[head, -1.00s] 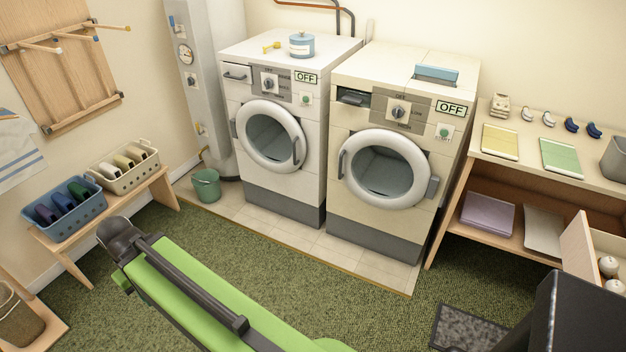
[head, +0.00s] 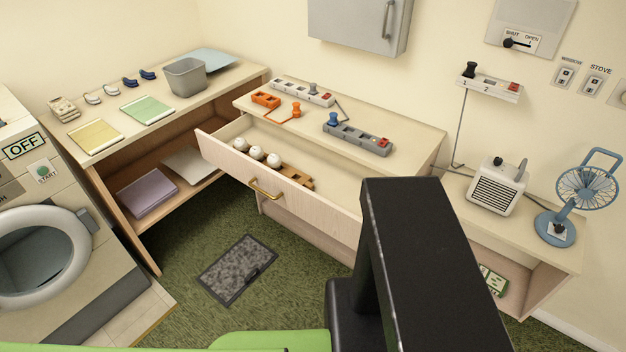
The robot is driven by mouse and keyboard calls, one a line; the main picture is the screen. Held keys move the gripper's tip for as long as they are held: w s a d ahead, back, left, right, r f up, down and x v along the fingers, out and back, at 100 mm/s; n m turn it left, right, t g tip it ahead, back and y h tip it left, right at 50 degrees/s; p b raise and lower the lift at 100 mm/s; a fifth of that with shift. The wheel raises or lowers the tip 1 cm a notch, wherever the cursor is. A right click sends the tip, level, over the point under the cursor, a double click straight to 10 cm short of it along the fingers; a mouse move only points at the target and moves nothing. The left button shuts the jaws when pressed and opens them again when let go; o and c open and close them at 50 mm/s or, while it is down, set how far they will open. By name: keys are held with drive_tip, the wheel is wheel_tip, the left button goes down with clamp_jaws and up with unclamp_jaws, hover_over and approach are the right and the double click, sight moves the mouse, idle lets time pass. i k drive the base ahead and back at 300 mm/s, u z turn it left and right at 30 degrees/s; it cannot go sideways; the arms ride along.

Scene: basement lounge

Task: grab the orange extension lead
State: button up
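The orange extension lead (head: 266,99) lies on top of the drawer unit, near its back left corner. It is a short orange block with sockets. An orange plug (head: 296,110) lies just to its right, with a bit of orange cord showing between them. A grey strip (head: 357,138) with a blue plug and a red switch lies further right. My gripper is not in view.
The drawer (head: 285,180) below is pulled open, with several white round things in it. A black upright part blocks the lower middle. A heater (head: 498,187) and a blue fan (head: 585,190) stand right. A grey mat (head: 237,269) lies on green carpet.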

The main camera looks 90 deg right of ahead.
sight(261, 98)
drive_tip(key=z, duration=1.3)
drive_tip(key=k, duration=0.15)
drive_tip(key=z, duration=1.55)
drive_tip(key=k, duration=0.85)
drive_tip(key=u, duration=0.2)
drive_tip(key=i, duration=1.05)
drive_tip(key=u, duration=0.5)
drive_tip(key=i, duration=1.2)
drive_tip(key=u, duration=0.75)
